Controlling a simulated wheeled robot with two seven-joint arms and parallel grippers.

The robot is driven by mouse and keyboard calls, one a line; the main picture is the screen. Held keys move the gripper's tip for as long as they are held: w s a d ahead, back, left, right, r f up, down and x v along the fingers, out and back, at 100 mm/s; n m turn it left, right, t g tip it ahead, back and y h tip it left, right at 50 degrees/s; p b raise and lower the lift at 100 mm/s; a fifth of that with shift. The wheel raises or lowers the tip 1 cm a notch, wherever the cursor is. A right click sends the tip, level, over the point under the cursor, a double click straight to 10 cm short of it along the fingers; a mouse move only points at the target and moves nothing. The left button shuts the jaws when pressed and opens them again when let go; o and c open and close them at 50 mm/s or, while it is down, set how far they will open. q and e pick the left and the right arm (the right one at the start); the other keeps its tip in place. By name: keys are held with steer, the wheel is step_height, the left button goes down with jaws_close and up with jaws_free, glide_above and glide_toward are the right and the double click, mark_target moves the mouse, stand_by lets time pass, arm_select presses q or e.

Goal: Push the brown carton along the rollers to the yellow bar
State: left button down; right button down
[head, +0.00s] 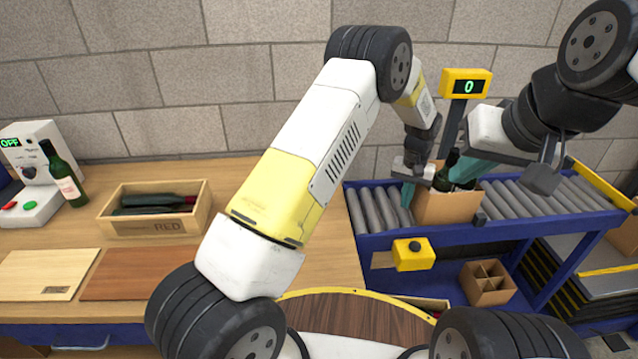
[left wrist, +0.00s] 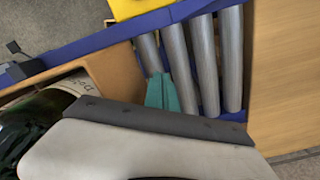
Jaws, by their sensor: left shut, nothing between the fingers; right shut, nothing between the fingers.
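The brown carton (head: 440,208) stands on the rollers (head: 515,200) of the blue-framed conveyor, with dark bottles (head: 447,168) in its open top. The yellow bar (head: 600,187) crosses the conveyor's right end, with bare rollers between it and the carton. My left gripper (head: 408,196) is shut and empty, pointing down at the carton's left side. In the left wrist view its teal fingertips (left wrist: 162,93) are beside the carton's wall (left wrist: 112,75); I cannot tell whether they touch. My right gripper (head: 465,172) is shut and empty, above the carton's right part, partly hiding the bottles.
A yellow button box (head: 413,254) is on the conveyor's front. A small divided carton (head: 487,282) sits below. A display reading 0 (head: 466,86) rises behind the conveyor.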

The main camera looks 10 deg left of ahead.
arm_select(q)
steer(key=shift+w+d, duration=0.15)
steer(key=shift+d, duration=0.55)
steer(key=shift+w+d, duration=0.25)
steer(key=shift+d, duration=0.7)
steer(key=shift+w+d, duration=0.25)
steer(key=shift+d, duration=0.75)
steer(key=shift+w+d, duration=0.25)
steer(key=shift+d, duration=0.7)
steer(key=shift+w+d, duration=0.25)
steer(key=shift+d, duration=0.7)
steer(key=shift+w+d, duration=0.25)
steer(key=shift+d, duration=0.75)
steer(key=shift+w+d, duration=0.25)
steer(key=shift+d, duration=0.8)
